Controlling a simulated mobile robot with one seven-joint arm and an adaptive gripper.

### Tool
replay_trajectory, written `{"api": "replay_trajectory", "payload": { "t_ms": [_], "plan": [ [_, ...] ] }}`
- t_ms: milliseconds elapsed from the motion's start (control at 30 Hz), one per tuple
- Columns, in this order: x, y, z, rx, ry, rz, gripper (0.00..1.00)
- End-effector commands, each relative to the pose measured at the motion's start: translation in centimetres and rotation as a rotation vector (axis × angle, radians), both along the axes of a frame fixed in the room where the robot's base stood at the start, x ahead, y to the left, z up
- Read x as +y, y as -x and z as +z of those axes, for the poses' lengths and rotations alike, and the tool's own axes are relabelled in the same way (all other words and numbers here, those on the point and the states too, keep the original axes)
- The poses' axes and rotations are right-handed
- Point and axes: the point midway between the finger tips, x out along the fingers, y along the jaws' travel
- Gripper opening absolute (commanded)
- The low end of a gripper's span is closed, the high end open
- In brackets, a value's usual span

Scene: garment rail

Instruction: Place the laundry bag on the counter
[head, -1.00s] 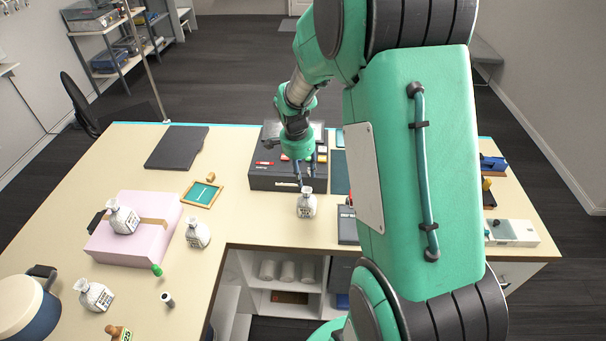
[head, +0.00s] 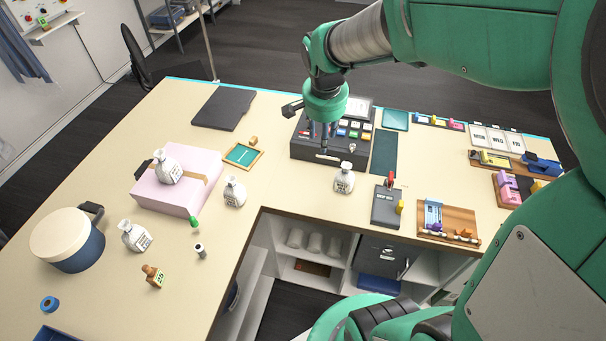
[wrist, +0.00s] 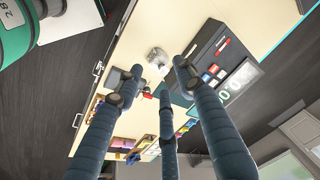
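Several small white tied bags with printed labels are in the head view, and I cannot tell which is the task's laundry bag. One bag (head: 344,178) stands on the counter (head: 290,190) in front of the black register; a white bag also shows beyond my fingers in the wrist view (wrist: 158,60). Another bag (head: 235,192) stands left of it, one (head: 135,237) is farther left, and one (head: 167,168) is on the pink box (head: 178,194). My gripper (head: 325,148) hangs by the register, above the counter. Its fingers (wrist: 155,85) are spread with nothing between them.
The black register (head: 318,157) is close behind and below my gripper. A drop box (head: 387,208), a wooden tray (head: 448,225) and small items crowd the right side. Bare counter lies around the small green sign (head: 243,155).

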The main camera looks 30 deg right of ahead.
Motion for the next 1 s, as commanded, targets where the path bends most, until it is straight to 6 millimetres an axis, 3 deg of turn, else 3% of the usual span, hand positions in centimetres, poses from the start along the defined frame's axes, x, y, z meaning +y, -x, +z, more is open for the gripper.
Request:
{"api": "replay_trajectory", "payload": {
  "t_ms": [200, 467, 700, 1000],
  "plan": [
    [5.7, 4.1, 5.1, -0.053, 0.045, 0.276, 0.38],
    [11.5, 10.0, 9.1, -0.116, 0.113, 0.607, 0.38],
    [15.2, 15.3, 10.7, -0.169, 0.177, 0.869, 0.38],
    [16.6, 17.7, 10.9, -0.193, 0.213, 0.996, 0.38]
  ]
}}
